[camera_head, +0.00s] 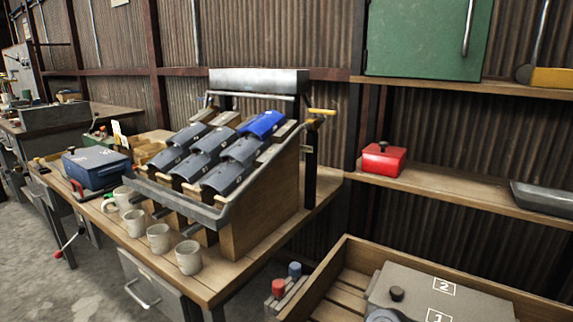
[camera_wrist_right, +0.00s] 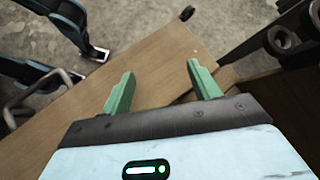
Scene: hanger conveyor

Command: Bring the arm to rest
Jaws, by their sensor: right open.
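My right gripper (camera_wrist_right: 161,68) shows in the right wrist view. Its two green fingers are spread wide apart with nothing between them. Beyond the fingertips lies a bare brown wooden surface (camera_wrist_right: 150,45), with grey floor past its edge. Neither arm nor gripper shows in the head view. I do not see my left gripper in either view.
A wooden bench (camera_head: 268,248) holds a sloped rack (camera_head: 262,205) of grey and blue pieces, several mugs (camera_head: 188,257) and a dark blue box (camera_head: 95,168). A red box (camera_head: 384,160) stands on a shelf (camera_head: 460,190). A wooden crate (camera_head: 345,255) is at the lower right.

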